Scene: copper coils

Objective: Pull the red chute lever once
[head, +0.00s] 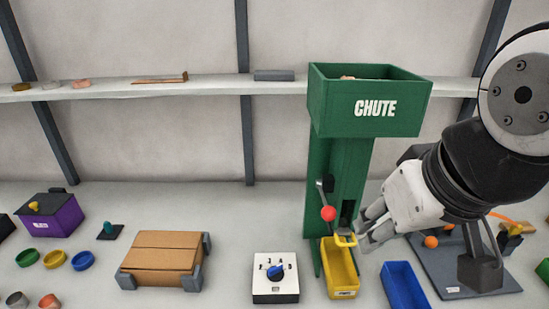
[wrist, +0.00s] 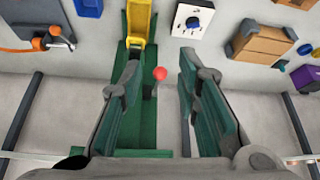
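The green chute (head: 340,170) stands upright on the bench with a labelled hopper on top. Its lever has a red ball knob (head: 328,214) at the lower end, left of the chute's slot, with a dark pivot above it. My gripper (head: 368,228) is to the right of the knob, in front of the chute. In the wrist view the two fingers (wrist: 160,82) are spread apart, and the red knob (wrist: 160,73) shows in the gap between them, nearer the left finger. I cannot tell how far the knob lies beyond the fingertips. Nothing is held.
A yellow tray (head: 341,270) sits under the chute, with a blue tray (head: 403,287) to its right. A white dial box (head: 275,276) and a cardboard box (head: 161,259) stand to the left. A grey fixture (head: 455,262) is at the right.

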